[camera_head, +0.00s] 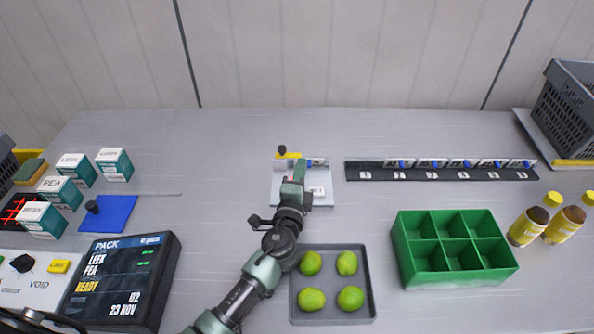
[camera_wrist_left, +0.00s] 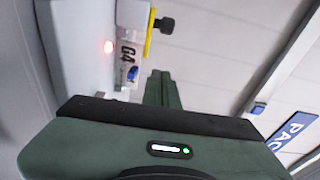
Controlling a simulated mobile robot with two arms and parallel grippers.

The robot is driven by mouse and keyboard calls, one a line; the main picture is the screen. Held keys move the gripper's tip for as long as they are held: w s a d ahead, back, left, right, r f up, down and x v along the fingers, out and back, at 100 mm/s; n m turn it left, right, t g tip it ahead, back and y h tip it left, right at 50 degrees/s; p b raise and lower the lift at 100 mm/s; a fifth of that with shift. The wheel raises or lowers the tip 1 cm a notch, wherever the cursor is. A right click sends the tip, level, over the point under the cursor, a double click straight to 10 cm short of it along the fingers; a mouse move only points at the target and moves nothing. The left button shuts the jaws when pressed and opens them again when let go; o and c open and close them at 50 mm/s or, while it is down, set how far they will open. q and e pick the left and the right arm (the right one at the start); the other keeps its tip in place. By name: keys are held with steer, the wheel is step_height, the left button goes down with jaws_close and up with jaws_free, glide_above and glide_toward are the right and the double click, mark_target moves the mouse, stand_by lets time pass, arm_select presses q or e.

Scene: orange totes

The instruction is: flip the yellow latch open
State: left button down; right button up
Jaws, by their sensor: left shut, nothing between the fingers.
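The yellow latch (camera_head: 291,156) with a black knob (camera_head: 282,149) sits at the back edge of a small pale station (camera_head: 318,199) in the middle of the table. In the left wrist view the yellow latch (camera_wrist_left: 149,36) is a thin bar with the black knob (camera_wrist_left: 165,24) at its side, by a white block marked G4 and a glowing red light (camera_wrist_left: 108,46). My left gripper (camera_head: 299,167) is shut and empty, over the station and just in front of the latch. Its shut fingers (camera_wrist_left: 162,88) appear apart from the latch; the exact gap is unclear. My right gripper is out of view.
A grey tray of green fruit (camera_head: 333,319) lies beside my left arm. A dark rail (camera_head: 440,174) with blue-marked pieces and a green divided box (camera_head: 408,267) stand to the right. Small boxes, a blue mat (camera_head: 117,213) and a PACK screen (camera_head: 120,280) are left.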

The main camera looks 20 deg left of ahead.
mark_target(280, 151)
arm_select(q)
steer(key=w, duration=0.6)
steer(key=shift+a+r, duration=0.1)
steer(key=shift+a, duration=0.2)
steer(key=a+p, duration=0.1)
steer(key=s+a, duration=0.1)
steer(key=shift+a+p, duration=0.35)
steer(key=shift+a, duration=0.05)
steer(key=shift+s+a, duration=0.25)
steer(key=shift+a, duration=0.2)
steer(key=shift+w, duration=0.1)
steer(key=a, duration=0.1)
steer(key=s+a, duration=0.1)
steer(key=a, duration=0.1)
steer(key=shift+w+b, duration=0.15)
steer(key=shift+b, duration=0.15)
